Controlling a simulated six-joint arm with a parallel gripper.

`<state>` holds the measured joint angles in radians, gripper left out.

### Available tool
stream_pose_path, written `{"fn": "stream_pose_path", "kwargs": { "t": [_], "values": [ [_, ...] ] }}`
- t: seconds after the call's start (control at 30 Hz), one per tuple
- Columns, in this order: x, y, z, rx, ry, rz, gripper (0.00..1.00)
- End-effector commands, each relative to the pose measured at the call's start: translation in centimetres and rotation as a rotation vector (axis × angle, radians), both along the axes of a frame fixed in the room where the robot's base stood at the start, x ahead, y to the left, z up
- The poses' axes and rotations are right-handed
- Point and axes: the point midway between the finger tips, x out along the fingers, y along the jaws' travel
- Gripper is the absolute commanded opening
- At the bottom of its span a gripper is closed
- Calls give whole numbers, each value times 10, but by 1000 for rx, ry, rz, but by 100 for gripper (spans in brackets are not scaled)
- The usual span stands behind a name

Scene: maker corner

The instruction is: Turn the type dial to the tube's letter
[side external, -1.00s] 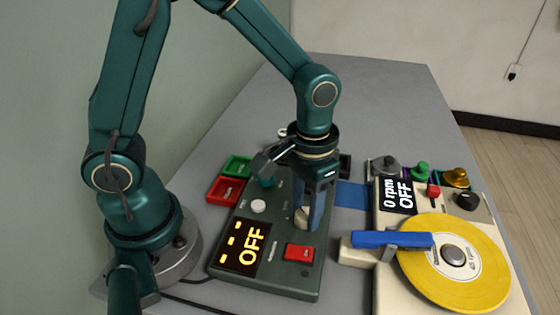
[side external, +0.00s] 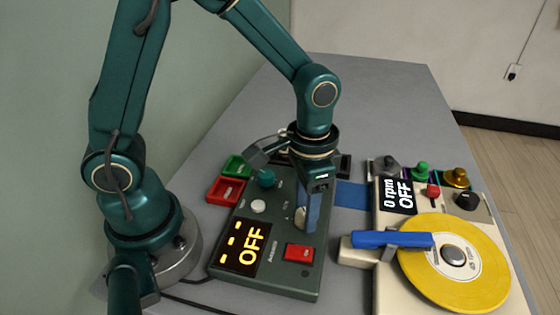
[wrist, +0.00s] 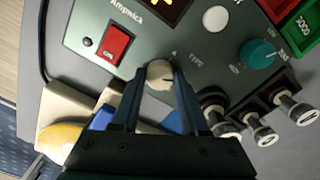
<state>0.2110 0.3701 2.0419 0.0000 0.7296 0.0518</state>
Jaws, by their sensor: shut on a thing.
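The type dial (wrist: 159,73) is a cream round knob on a dark green tube-tester-like panel (wrist: 120,60). In the wrist view the words TYPE and a letter A are printed beside it, and a dark line marks its face toward the right. My gripper (wrist: 160,78) is shut on the dial, one finger on each side. In the side external view my gripper (side external: 307,220) points down at the panel and mostly hides the dial. Several tubes with pale ends, one of them a tube (wrist: 262,134), stand in a dark rack beside the panel. Their letters are too small to read.
The panel also has a white button (side external: 258,206), a teal knob (side external: 266,178), a red switch (side external: 299,252) and a display reading OFF (side external: 246,246). Red and green trays (side external: 226,189) lie at left. A turntable with a yellow record (side external: 440,280) stands close at right.

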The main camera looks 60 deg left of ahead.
Motion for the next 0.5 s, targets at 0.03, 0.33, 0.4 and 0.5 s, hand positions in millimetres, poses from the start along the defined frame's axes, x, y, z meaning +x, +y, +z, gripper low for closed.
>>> {"fn": "stream_pose_path", "kwargs": {
  "t": [0.03, 0.33, 0.4, 0.5],
  "values": [
    [0, 0, 0, 0, 0, 0, 0],
    [0, 0, 0, 0, 0, 1, 74],
    [0, 0, 0, 0, 0, 1, 74],
    [1, 0, 4, -1, -3, 1, 74]
  ]
}}
